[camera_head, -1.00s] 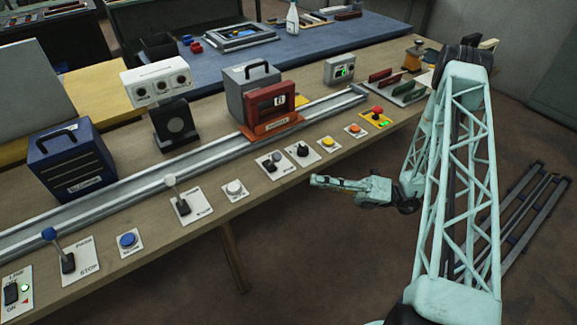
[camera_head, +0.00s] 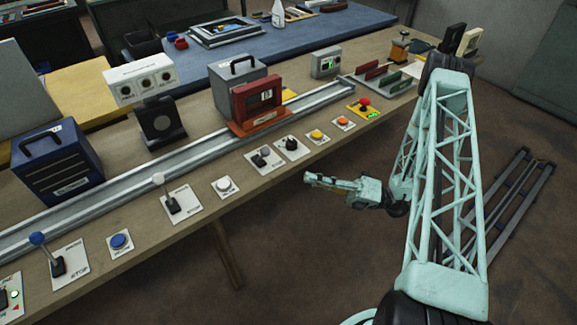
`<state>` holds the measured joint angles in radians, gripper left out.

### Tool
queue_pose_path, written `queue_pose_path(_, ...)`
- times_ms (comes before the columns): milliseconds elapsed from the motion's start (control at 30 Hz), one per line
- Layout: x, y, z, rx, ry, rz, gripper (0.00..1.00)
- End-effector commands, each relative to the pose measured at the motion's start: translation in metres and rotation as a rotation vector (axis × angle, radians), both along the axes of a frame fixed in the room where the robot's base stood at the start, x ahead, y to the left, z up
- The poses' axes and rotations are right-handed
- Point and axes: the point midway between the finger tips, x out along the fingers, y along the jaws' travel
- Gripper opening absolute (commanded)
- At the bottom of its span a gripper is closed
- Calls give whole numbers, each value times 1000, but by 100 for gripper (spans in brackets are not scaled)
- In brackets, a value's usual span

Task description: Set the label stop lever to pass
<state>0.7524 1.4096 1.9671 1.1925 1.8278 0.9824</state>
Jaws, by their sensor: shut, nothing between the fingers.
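A lever with a blue knob (camera_head: 37,239) stands on a white plate (camera_head: 72,282) at the lower left. The plate's lower word reads STOP; its upper word is too small to read surely. The lever leans up and left in the picture, toward the far side. A second lever with a white knob (camera_head: 158,179) stands on a plate to its right and leans the same way; its words are unreadable. I cannot tell surely which is the label stop. My gripper (camera_head: 309,179) is shut and empty, pointing left, in front of the bench edge, apart from both levers.
A blue button (camera_head: 120,240) and a white button (camera_head: 224,185) flank the white-knobbed lever. Several switches and buttons continue rightward, with a red stop button (camera_head: 364,103). A metal rail (camera_head: 140,189) runs behind them.

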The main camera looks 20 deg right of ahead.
Motion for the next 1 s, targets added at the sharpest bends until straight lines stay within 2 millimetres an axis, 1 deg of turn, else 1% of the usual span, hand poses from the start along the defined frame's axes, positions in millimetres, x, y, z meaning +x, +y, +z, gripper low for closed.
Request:
queue_pose_path(167,2,5,2,0,0,1,0)
queue_pose_path(367,8,16,6,-1,-1,1,0)
queue_pose_path(1000,33,71,27,-1,0,2,0)
